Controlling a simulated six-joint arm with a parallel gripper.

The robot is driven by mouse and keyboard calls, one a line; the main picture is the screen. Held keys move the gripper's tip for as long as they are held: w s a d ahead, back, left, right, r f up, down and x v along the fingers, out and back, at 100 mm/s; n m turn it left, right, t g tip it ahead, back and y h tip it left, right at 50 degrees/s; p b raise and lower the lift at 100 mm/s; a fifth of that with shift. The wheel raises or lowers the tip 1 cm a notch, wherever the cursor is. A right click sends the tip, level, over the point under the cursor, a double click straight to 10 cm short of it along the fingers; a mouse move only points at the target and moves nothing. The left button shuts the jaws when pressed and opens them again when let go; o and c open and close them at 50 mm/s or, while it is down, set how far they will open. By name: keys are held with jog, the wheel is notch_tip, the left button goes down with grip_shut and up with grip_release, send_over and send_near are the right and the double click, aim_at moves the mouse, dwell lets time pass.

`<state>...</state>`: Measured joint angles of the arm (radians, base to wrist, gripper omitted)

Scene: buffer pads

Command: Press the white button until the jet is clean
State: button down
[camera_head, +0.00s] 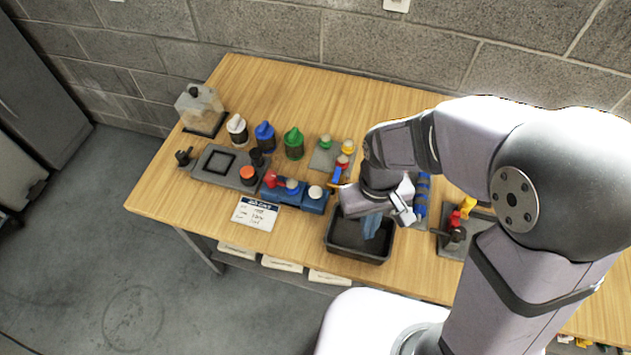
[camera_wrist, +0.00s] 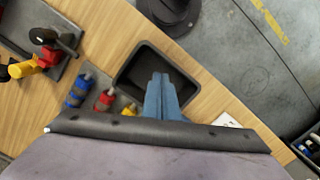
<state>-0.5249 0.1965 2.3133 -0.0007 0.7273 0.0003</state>
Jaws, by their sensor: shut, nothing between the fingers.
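The white button (camera_head: 316,192) sits on top of the right end of a blue box (camera_head: 312,204) near the middle of the table. In the wrist view the fingers (camera_wrist: 160,78) are together and empty above the tray (camera_wrist: 126,75). I cannot make out any jet, and the wrist view does not show the white button.
A labelled card (camera_head: 256,213) lies in front of the blue unit. White, blue and green bottles (camera_head: 294,143) stand behind it. Right of the tray is a grey fixture with red and yellow parts (camera_head: 467,207). The table's front edge is close to the tray.

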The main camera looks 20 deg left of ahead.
jog(key=w+a+n, duration=0.3)
jog(key=w+a, duration=0.1)
jog(key=a, duration=0.3)
notch_tip(320, 180, up, 10)
jog(key=n, duration=2.7)
send_over(315, 190)
jog(key=shift+w+t+y, duration=0.1)
jog(key=shift+t+y, duration=0.2)
jog(key=shift+t, duration=0.1)
jog(key=shift+f, duration=0.1)
notch_tip(315, 190, down, 14)
jog(key=p, duration=0.3)
jog(key=shift+d+p, duration=0.1)
jog(key=shift+p, duration=0.2)
